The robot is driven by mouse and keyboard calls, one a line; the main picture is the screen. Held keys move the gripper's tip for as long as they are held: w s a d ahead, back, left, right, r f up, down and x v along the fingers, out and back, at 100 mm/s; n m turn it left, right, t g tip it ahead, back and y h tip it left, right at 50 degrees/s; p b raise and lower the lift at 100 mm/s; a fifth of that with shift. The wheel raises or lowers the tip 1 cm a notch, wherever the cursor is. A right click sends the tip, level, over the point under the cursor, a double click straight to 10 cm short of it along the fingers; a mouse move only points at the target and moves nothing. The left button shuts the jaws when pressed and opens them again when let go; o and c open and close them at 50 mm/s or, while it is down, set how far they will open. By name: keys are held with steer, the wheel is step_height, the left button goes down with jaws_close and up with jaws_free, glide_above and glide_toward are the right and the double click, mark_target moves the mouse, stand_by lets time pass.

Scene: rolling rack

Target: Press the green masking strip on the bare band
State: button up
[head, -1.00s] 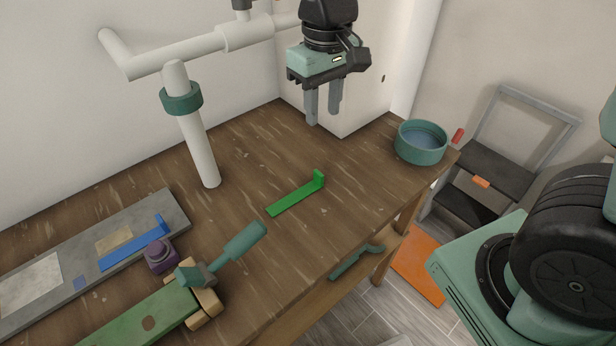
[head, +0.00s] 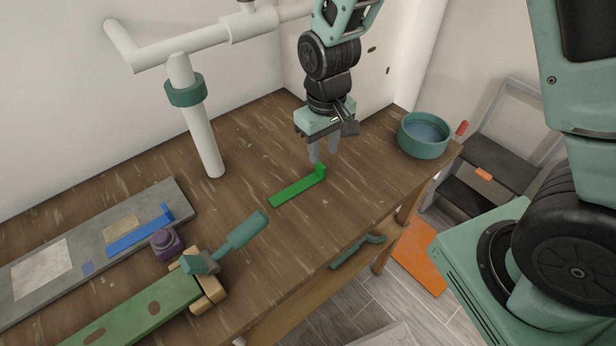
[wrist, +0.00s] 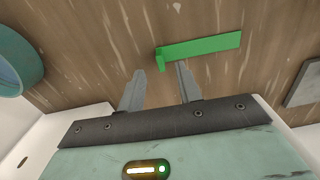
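The green masking strip (head: 297,188) lies flat on the wooden bench, with a raised tab at its right end. In the wrist view the strip (wrist: 205,46) lies just beyond my fingertips, its tab near the gap between them. My gripper (head: 323,158) is open and empty, pointing down just behind the tab; I cannot tell whether it touches. A grey board (head: 181,205) at the left carries a blue strip (head: 140,233) with a raised end, a tan patch (head: 121,227) and a pale patch (head: 42,270). Which part is the bare band I cannot tell.
A purple knob-like block (head: 165,243) sits by the board's front edge. A teal-handled tool (head: 240,236) rests near a green plank (head: 135,315). A white pipe (head: 205,140) stands behind. A teal bowl (head: 423,137) is at the right corner. The bench around the strip is clear.

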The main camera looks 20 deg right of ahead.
mark_target(321, 164)
steer(key=shift+w+f+p, duration=0.2)
steer(key=shift+f+p, duration=0.15)
steer(key=shift+f, duration=0.9)
steer(key=shift+w+f+p, duration=0.15)
steer(key=shift+f+p, duration=0.15)
steer(key=shift+f, duration=0.9)
jaws_close()
